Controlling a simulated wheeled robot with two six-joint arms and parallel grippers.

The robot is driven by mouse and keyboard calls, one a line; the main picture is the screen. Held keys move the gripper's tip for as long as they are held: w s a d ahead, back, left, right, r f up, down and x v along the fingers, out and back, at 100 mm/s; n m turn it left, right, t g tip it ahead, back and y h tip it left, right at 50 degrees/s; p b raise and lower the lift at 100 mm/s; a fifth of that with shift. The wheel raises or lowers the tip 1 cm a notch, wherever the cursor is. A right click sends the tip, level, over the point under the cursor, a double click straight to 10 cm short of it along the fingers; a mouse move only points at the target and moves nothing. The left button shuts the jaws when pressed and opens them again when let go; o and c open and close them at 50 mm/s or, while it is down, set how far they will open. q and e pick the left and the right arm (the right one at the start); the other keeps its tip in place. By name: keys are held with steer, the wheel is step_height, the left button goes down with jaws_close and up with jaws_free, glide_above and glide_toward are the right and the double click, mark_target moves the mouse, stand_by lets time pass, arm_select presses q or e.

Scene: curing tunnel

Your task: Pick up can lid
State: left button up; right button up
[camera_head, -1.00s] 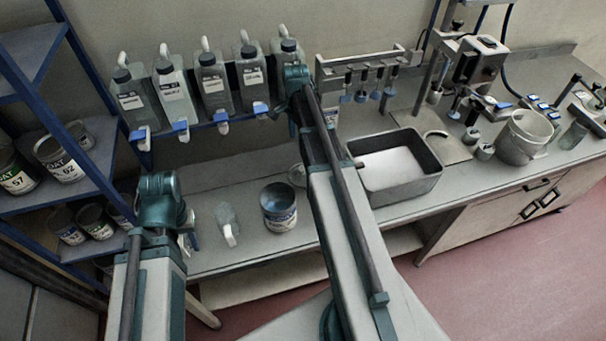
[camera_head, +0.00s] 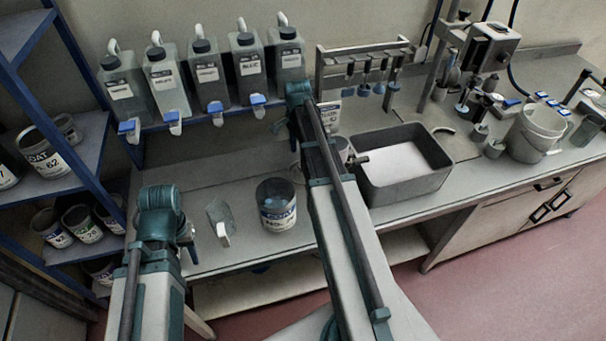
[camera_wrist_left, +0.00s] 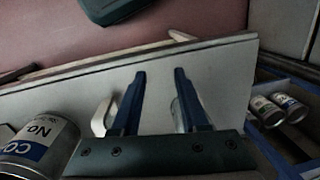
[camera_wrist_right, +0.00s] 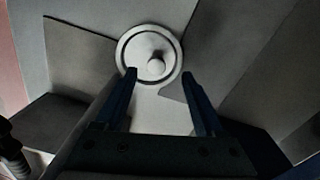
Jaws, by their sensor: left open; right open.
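A round pale disc with a central knob, which looks like the can lid (camera_wrist_right: 130,52), lies flat on the grey surface in the right wrist view. My right gripper (camera_wrist_right: 159,76) is open and empty, with its fingertips at the disc's near edge. In the head view my right arm hides most of that spot. An open, labelled can (camera_head: 277,214) stands on the bench left of my right arm; its side also shows in the left wrist view (camera_wrist_left: 40,145).
A clear jug (camera_head: 219,212) stands between my left arm and the can. A grey basin (camera_head: 405,185) is right of my right arm. Several dispenser bottles (camera_head: 207,75) with taps line the back. A blue shelf (camera_head: 75,185) holds cans at left. A bucket (camera_head: 527,135) stands far right.

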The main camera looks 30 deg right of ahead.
arm_select(q)
step_height(320, 180, down, 5)
steer(key=b, duration=0.4)
arm_select(e)
steer(key=f, duration=0.4)
steer(key=shift+s+d+f, duration=0.25)
steer(key=shift+s+f, duration=0.05)
steer(key=shift+f, duration=0.1)
arm_select(q)
steer(key=shift+r, duration=0.2)
arm_select(e)
steer(key=shift+r, duration=0.1)
steer(key=shift+c, duration=0.3)
jaws_close()
